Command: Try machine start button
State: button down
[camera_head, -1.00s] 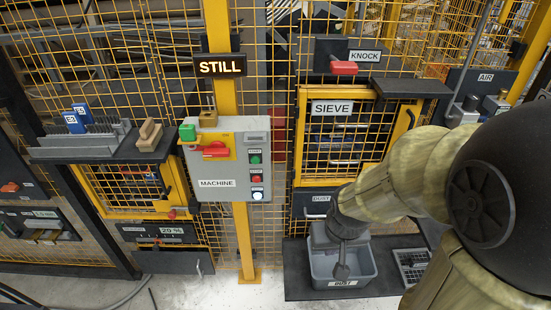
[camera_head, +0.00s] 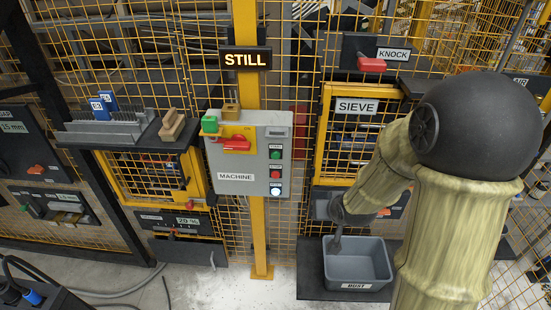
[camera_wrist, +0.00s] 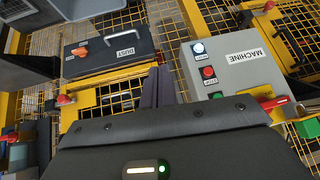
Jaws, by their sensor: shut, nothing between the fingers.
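The grey machine box (camera_head: 240,150) is on the yellow post, labelled MACHINE. Its right side bears a green button (camera_head: 275,155), a red button (camera_head: 275,174) and a lit white button (camera_head: 275,191), in a column. The upper label looks like START. The box (camera_wrist: 236,58) appears turned around in the wrist view, with the green button (camera_wrist: 215,95) low, near my gripper body. My gripper (camera_head: 337,246) points down by the bin's left rim, below and right of the box, apart from the buttons. Its fingers (camera_wrist: 158,85) are shut and empty. A sign (camera_head: 245,59) reads STILL.
A red switch handle (camera_head: 236,142) and a green block (camera_head: 210,124) are on the box's left. A grey DUST bin (camera_head: 357,268) stands on a dark shelf. A mesh SIEVE door (camera_head: 355,130) is to the right. A shelf (camera_head: 135,140) juts out left.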

aim_at(276, 155)
jog(key=w+a+m+t+y+b, duration=0.1)
jog(key=w+a+m+t+y, duration=0.1)
jog(key=w+a+t+y, duration=0.2)
jog(key=w+a+m+t+y, duration=0.1)
jog(key=w+a+t+y, duration=0.3)
jog(key=a+y, duration=0.4)
jog(key=shift+a+r+m+b, duration=0.25)
jog(key=shift+a+m+b, duration=0.15)
jog(key=shift+a, duration=0.3)
jog(key=shift+w, duration=0.1)
jog(key=shift+w+d+p, duration=0.15)
jog(key=shift+w+p, duration=0.2)
jog(key=shift+w, duration=3.95)
jog(key=shift+w, duration=0.15)
jog(key=shift+w, duration=0.3)
